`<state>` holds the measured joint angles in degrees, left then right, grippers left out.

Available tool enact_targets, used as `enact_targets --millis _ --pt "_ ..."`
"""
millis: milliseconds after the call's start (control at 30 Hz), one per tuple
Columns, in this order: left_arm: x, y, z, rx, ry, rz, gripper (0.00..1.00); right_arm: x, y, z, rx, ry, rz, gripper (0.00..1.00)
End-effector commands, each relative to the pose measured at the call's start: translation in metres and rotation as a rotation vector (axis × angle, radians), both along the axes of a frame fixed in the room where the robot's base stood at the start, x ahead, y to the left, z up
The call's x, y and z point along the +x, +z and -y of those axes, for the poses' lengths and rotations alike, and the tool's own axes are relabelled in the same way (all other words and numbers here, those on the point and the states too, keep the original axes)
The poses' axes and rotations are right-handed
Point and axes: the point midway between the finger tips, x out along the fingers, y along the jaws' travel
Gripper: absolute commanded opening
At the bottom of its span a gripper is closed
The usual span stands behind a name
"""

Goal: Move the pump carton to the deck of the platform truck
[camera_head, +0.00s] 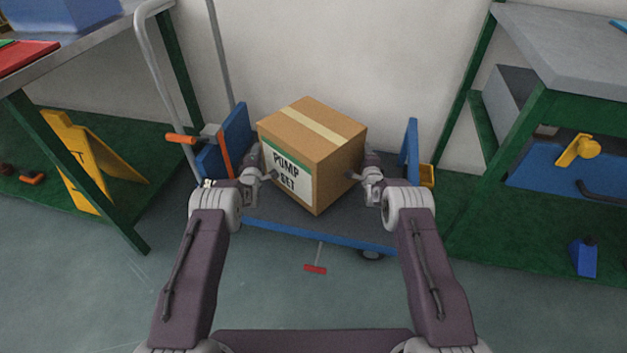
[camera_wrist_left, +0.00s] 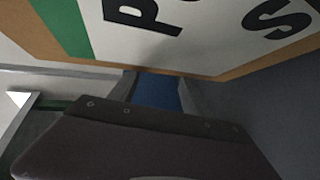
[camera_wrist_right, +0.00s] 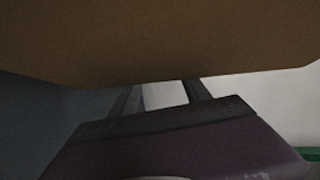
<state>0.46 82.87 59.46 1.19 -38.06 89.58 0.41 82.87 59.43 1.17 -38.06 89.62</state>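The pump carton (camera_head: 312,150) is a brown box with a tan tape strip and a white-green "PUMP SET" label. It is between my two grippers, over the grey deck (camera_head: 345,224) of the blue-edged platform truck, turned with one corner toward me. I cannot tell whether its bottom touches the deck. My left gripper (camera_head: 268,177) is at the carton's label face, and the label fills the top of the left wrist view (camera_wrist_left: 200,30). My right gripper (camera_head: 356,176) is at the opposite side; plain cardboard (camera_wrist_right: 160,40) shows above it. Both grippers' fingers look spread, with nothing between them.
The truck's grey handle (camera_head: 168,80) rises at the left. A red-ended bar (camera_head: 316,268) sticks out in front. A workbench (camera_head: 110,30) with a yellow folded sign (camera_head: 88,165) is left; another bench (camera_head: 570,50) is right. The floor in front is clear.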

Motion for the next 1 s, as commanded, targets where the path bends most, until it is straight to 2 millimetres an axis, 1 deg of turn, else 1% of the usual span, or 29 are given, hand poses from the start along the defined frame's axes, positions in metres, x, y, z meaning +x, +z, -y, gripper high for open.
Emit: enact_targets --millis 33,867,900,1000 --pt "0.002 0.005 0.017 0.005 -0.032 0.014 0.55 0.001 0.001 -0.016 -0.011 0.033 0.005 0.55" --pt "0.003 -0.030 0.017 0.006 -0.031 0.015 0.55 0.001 -0.034 -0.016 -0.011 0.033 0.005 0.55" --pt "0.001 -0.035 0.017 0.005 -0.031 0.005 0.55 -0.001 -0.039 -0.016 -0.011 0.033 -0.005 0.55" --pt "0.001 -0.035 0.009 0.006 -0.030 0.005 0.55 0.000 -0.039 -0.009 -0.012 0.031 -0.004 0.55"
